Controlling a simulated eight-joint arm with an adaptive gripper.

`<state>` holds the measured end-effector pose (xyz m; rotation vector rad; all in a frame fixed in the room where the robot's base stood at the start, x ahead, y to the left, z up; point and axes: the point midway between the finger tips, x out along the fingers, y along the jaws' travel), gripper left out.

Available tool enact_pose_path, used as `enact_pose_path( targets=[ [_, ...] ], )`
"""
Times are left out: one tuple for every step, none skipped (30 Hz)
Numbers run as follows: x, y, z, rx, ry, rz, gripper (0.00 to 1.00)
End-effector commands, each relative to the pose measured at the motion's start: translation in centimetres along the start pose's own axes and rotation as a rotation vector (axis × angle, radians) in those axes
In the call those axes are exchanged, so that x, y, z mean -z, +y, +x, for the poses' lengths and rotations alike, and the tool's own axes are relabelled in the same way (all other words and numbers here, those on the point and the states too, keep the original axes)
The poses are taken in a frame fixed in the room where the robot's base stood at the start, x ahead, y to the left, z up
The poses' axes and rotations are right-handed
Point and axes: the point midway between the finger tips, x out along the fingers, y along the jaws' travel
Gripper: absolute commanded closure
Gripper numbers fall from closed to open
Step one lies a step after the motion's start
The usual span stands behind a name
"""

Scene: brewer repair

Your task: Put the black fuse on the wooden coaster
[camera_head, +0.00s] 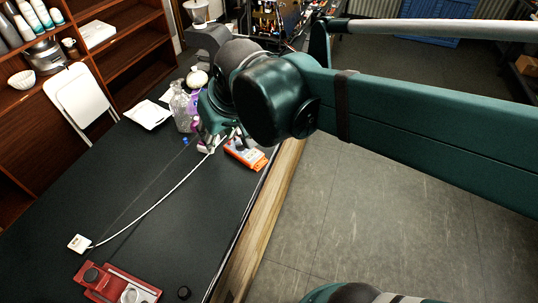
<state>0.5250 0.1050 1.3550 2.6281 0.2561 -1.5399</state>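My gripper (209,143) is over the far part of the black worktable (130,195), partly hidden behind my own arm. I cannot tell whether its fingers are open or shut, or whether they hold anything. I cannot make out the black fuse for certain. I see no wooden coaster; my arm hides part of the far table.
A clear bottle (181,112) and an orange-and-white item (247,156) are close to my gripper. A white cable (150,207) runs to a small white box (79,243). A red device (117,286) lies at the front. The table's middle is mostly clear.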

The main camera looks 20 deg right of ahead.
Motion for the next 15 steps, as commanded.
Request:
enact_pose_path(
  targets=[
    [-1.1,1.0,-0.2,-0.010,0.008,0.016,0.68],
    [-1.7,1.6,-0.4,-0.015,0.014,0.024,0.68],
    [-2.4,2.2,-0.5,-0.022,0.022,0.034,0.68],
    [-3.0,2.7,-0.6,-0.027,0.028,0.042,0.68],
    [-3.5,3.2,-0.7,-0.033,0.033,0.050,0.68],
    [-4.3,3.8,-0.8,-0.040,0.040,0.060,0.68],
    [-4.9,4.3,-0.9,-0.045,0.045,0.068,0.68],
    [-5.4,4.8,-0.9,-0.051,0.051,0.076,0.68],
    [-6.2,5.3,-1.0,-0.058,0.059,0.086,0.68],
    [-6.7,5.7,-1.1,-0.064,0.065,0.094,0.68],
    [-7.3,6.1,-1.1,-0.069,0.069,0.101,0.68],
    [-8.0,6.6,-1.1,-0.075,0.076,0.110,0.68],
    [-8.5,6.9,-1.2,-0.080,0.080,0.116,0.68],
    [-8.9,7.2,-1.2,-0.085,0.085,0.122,0.68],
    [-9.4,7.5,-1.2,-0.090,0.091,0.129,0.68]
  ],
)
